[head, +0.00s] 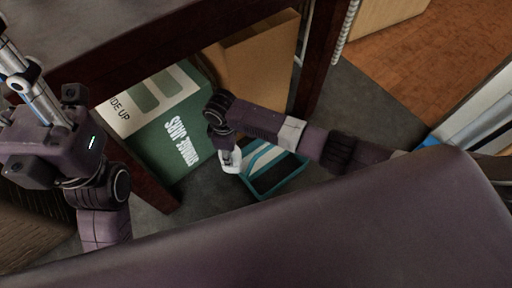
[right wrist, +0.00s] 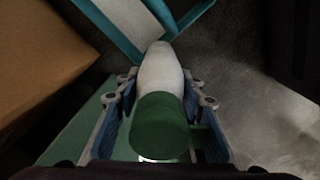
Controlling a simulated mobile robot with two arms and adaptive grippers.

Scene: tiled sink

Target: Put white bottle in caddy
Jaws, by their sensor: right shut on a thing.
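The white bottle (right wrist: 161,72) has a green end (right wrist: 160,125) facing the right wrist camera. My right gripper (right wrist: 158,100) is shut on it, with one finger on each side. In the head view my right gripper (head: 226,150) hangs down with the white bottle (head: 231,164) at its tip, beside the near left edge of the caddy. The caddy (head: 262,193) is a teal tray with pale panels on the floor. Its teal edges also show in the right wrist view (right wrist: 117,38), just beyond the bottle's far end. My left arm is at the left; its fingers are not visible.
A green and white box (head: 165,125) stands left of the caddy, with a brown cardboard box (head: 265,60) behind it. A dark table (head: 110,40) with legs (head: 318,60) stands over them. Grey floor (head: 365,110) is clear to the right.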

